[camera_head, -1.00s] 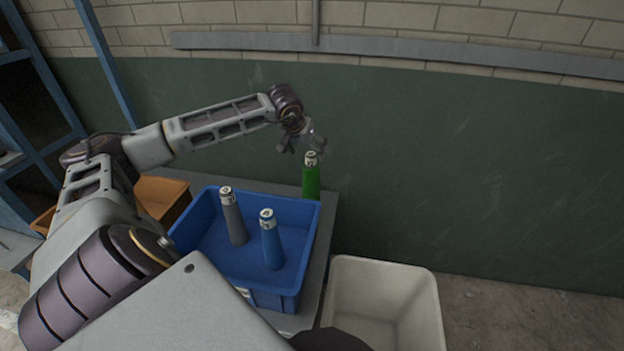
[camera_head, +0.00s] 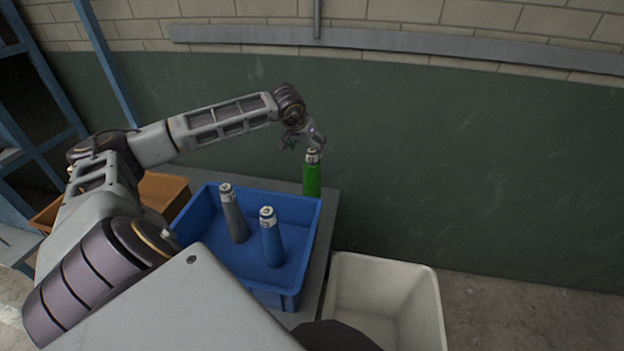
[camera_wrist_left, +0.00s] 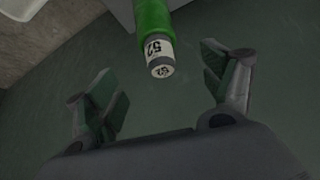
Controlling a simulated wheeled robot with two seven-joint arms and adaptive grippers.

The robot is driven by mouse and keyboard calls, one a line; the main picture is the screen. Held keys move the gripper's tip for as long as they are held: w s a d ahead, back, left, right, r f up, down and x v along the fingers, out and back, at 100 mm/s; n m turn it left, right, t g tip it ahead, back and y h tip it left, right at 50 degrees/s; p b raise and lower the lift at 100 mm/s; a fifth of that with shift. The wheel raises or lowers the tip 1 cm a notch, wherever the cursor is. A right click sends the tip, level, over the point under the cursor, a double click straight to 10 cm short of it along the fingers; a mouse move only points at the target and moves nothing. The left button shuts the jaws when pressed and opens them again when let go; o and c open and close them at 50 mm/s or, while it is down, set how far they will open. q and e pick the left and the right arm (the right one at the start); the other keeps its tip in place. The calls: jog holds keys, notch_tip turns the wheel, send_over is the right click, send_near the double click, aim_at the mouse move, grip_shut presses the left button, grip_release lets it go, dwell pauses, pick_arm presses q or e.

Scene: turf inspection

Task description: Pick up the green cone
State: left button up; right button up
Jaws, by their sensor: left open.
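The green cone (camera_head: 312,176) stands upright on the grey table, just beyond the blue bin's back right corner. Its top has a white label, which reads 52 in the left wrist view (camera_wrist_left: 153,38). My left gripper (camera_head: 304,140) is open and empty, just above and beside the cone's top. In the left wrist view the two fingers of my left gripper (camera_wrist_left: 165,95) are spread wide, with the cone's top end between them toward the upper middle. I cannot tell any contact. My right gripper is not in view.
A blue bin (camera_head: 312,240) on the table holds a grey cone (camera_head: 234,216) and a blue cone (camera_head: 272,242). An orange bin (camera_head: 165,192) lies left, partly behind my arm. A white bin (camera_head: 432,300) is at the right. A green wall (camera_head: 450,160) rises behind the table.

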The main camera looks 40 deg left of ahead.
aim_at(310, 152)
pick_arm(q)
jog(key=shift+x, duration=2.65)
jog(key=shift+w+f, duration=0.2)
jog(key=shift+f, duration=0.2)
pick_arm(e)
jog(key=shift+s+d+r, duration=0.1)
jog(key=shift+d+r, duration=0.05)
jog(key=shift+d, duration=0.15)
pick_arm(q)
jog(key=shift+f, duration=0.15)
jog(key=shift+x, duration=2.8)
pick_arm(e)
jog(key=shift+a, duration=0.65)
pick_arm(q)
jog(key=shift+a, duration=0.1)
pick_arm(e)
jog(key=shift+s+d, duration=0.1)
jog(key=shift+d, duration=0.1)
